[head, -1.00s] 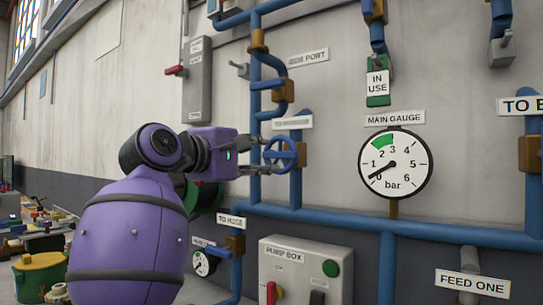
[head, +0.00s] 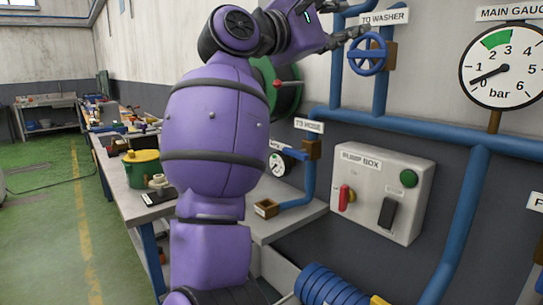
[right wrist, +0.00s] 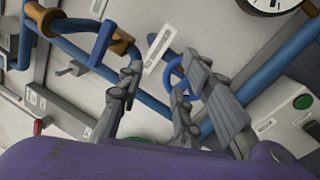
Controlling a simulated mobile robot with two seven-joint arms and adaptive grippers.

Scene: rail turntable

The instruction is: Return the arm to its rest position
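My right gripper (head: 345,30) is at the top of the head view, on my raised purple arm. It is up and left of the blue handwheel (head: 367,54) below the "TO WASHER" label (head: 385,17). In the right wrist view its grey fingers (right wrist: 158,85) are spread apart with nothing held between them. The handwheel (right wrist: 176,74) shows behind the right-hand finger there, partly hidden. I cannot tell how wide the gap between finger and wheel is. My left gripper is in neither view.
The wall carries blue pipes (head: 400,127), the main gauge (head: 502,67) and a pump box (head: 382,190) with a red lever. A workbench (head: 128,205) with a green and yellow pot (head: 142,168) stands behind my arm. Green floor (head: 45,200) is open at left.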

